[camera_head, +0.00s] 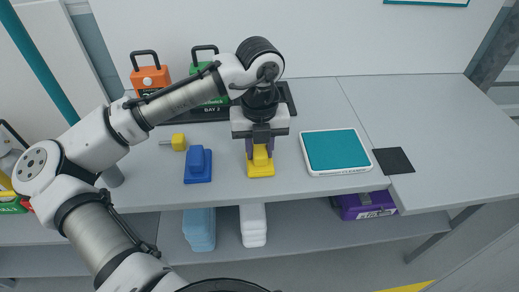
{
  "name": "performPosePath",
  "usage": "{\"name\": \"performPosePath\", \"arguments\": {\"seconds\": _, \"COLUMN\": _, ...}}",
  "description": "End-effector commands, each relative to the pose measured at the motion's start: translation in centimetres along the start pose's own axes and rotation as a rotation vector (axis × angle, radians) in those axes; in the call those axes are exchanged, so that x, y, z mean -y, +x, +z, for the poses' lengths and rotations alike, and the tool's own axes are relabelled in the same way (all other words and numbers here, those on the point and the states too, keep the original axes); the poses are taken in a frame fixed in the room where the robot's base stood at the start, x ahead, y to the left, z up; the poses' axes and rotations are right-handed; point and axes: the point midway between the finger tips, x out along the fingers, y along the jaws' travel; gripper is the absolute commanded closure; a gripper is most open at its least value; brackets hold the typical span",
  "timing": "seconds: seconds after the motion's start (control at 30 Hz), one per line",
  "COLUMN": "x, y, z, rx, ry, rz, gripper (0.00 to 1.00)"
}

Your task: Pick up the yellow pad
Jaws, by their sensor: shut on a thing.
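The yellow pad (261,168) has a flat base and a raised grip block on top. It is on or just above the grey bench top, near the front edge; I cannot tell whether it touches the bench. My gripper (261,152) points down over the pad and is shut on its raised block. The fingers hide part of the block.
A blue pad (198,168) sits just left of the yellow one. A teal-topped tray (336,150) and a black square (393,160) are right. Orange (150,77) and green (207,66) padlock-like items stand behind. The bench's far right is clear.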

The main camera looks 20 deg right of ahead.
Motion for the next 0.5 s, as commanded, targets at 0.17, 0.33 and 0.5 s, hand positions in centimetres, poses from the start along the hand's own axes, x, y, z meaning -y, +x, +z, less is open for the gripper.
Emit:
{"name": "performPosePath", "arguments": {"seconds": 0.17, "x": 0.1, "y": -2.5, "z": 0.1, "rx": 0.003, "ry": 0.000, "rz": -0.003, "gripper": 1.00}}
{"name": "performPosePath", "arguments": {"seconds": 0.33, "x": 0.1, "y": -7.3, "z": 0.1, "rx": 0.005, "ry": 0.002, "rz": -0.003, "gripper": 1.00}}
{"name": "performPosePath", "arguments": {"seconds": 0.5, "x": 0.0, "y": -12.6, "z": 0.1, "rx": 0.006, "ry": -0.002, "rz": 0.003, "gripper": 1.00}}
